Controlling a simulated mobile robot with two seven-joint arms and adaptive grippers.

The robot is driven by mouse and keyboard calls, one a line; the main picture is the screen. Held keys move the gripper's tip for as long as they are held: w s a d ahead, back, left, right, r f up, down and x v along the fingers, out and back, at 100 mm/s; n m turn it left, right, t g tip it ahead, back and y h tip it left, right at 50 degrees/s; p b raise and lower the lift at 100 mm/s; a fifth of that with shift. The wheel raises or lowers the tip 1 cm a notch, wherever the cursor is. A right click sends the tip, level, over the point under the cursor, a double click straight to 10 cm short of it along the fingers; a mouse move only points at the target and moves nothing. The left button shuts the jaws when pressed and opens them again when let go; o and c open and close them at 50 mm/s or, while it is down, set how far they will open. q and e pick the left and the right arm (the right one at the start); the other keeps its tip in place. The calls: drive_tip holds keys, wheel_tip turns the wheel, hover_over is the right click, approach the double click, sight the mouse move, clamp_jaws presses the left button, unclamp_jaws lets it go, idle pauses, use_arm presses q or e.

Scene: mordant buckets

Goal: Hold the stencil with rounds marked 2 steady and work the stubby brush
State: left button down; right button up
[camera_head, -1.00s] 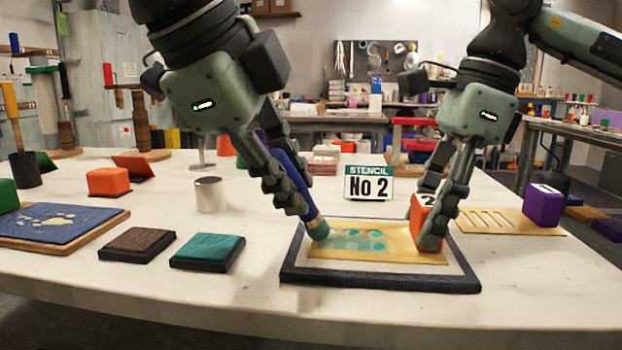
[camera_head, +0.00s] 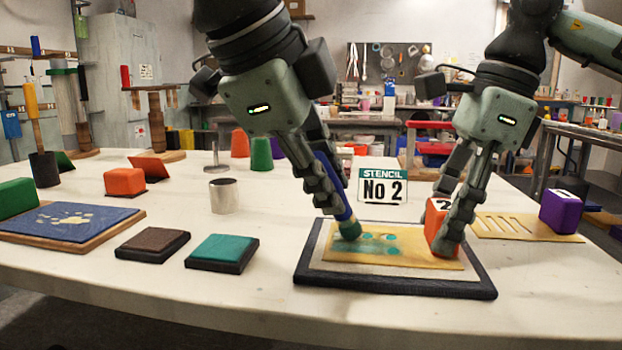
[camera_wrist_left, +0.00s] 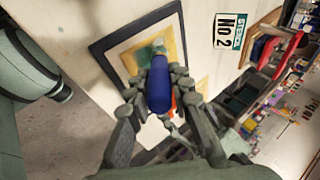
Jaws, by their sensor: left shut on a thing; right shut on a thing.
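The tan stencil with rounds (camera_head: 415,261) lies on a pale sheet on a black-edged board (camera_head: 390,287); several rounds show teal. My left gripper (camera_head: 335,205) is shut on the stubby brush, whose blue handle (camera_wrist_left: 160,88) tilts over the stencil. Its teal head (camera_head: 348,230) is at the stencil's back left part; I cannot tell if it touches. My right gripper (camera_head: 449,240) is shut on an orange block marked 2 (camera_head: 437,212), which stands on the stencil's right end. The fingers hide part of the block.
A "STENCIL No 2" sign (camera_head: 383,188) stands behind the board. To the right are a slotted stencil (camera_head: 500,227) and a purple block (camera_head: 561,212). To the left are a teal pad (camera_head: 222,250), a brown pad (camera_head: 153,241) and a metal cup (camera_head: 223,196).

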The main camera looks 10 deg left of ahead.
use_arm(q)
drive_tip(key=shift+d, duration=1.55)
drive_tip(key=shift+d+r, duration=0.15)
drive_tip(key=a, duration=0.9)
drive_tip(key=shift+a, duration=0.35)
drive_tip(key=shift+r, duration=2.9)
drive_tip(key=shift+r, duration=0.1)
drive_tip(key=shift+r, duration=1.4)
